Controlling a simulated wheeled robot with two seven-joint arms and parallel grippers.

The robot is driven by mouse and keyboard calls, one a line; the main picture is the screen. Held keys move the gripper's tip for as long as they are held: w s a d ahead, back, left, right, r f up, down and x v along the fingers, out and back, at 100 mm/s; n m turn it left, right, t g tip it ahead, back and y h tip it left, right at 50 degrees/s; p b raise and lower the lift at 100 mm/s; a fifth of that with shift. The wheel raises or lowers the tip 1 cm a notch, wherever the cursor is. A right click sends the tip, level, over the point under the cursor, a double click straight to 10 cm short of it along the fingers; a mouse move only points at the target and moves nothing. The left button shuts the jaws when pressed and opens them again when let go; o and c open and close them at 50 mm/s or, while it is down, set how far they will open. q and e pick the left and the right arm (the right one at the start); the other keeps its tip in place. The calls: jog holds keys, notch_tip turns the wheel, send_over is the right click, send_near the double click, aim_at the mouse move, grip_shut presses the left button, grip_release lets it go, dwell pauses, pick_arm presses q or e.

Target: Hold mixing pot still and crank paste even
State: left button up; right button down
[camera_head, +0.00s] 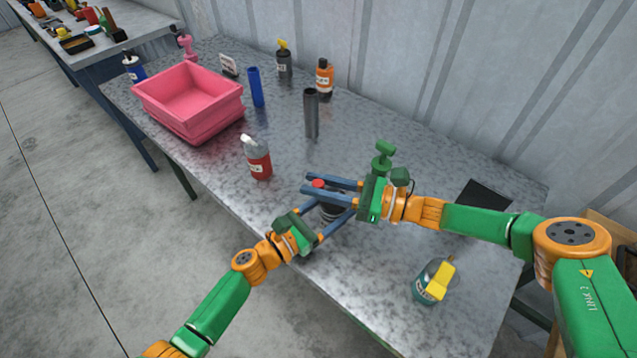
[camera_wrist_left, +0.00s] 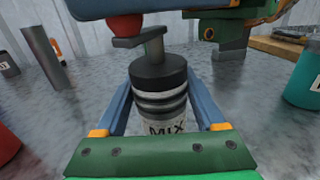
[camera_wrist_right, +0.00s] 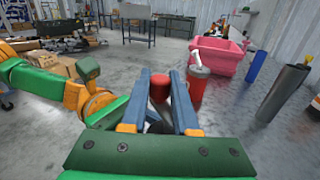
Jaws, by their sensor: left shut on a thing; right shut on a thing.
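The mixing pot (camera_wrist_left: 158,104) is a dark cylinder with pale bands and a MIX label, standing upright on the table. In the head view the pot (camera_head: 332,214) is partly hidden beneath the right fingers. My left gripper (camera_head: 331,208) is shut around the pot's body, one blue finger on each side. A grey crank (camera_wrist_left: 152,44) rises from the pot's lid and ends in a red knob (camera_wrist_left: 125,27). My right gripper (camera_head: 310,184) is shut on the knob, above the pot. The knob (camera_wrist_right: 160,87) also shows between its fingers in the right wrist view. The paste is hidden.
A teal container (camera_head: 432,283) is at front right. A grey cylinder (camera_head: 311,113) and a pink bin (camera_head: 190,101) stand farther back.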

jog(key=m+t, duration=0.1)
jog(key=t, duration=0.1)
jog(key=m+t+h, duration=0.2)
jog(key=m+t, duration=0.1)
jog(key=shift+w+a+t, duration=0.2)
jog(key=shift+w+t, duration=0.1)
jog(key=shift+w, duration=0.1)
jog(key=shift+w+m+t+h, duration=0.15)
jog(key=shift+m+t+h, duration=0.15)
jog(key=shift+t+h, duration=0.2)
jog(key=shift+d, duration=0.1)
jog(key=c, duration=0.7)
grip_release()
jog(key=shift+o, duration=0.2)
jog(key=v, duration=0.7)
jog(key=shift+d, duration=0.2)
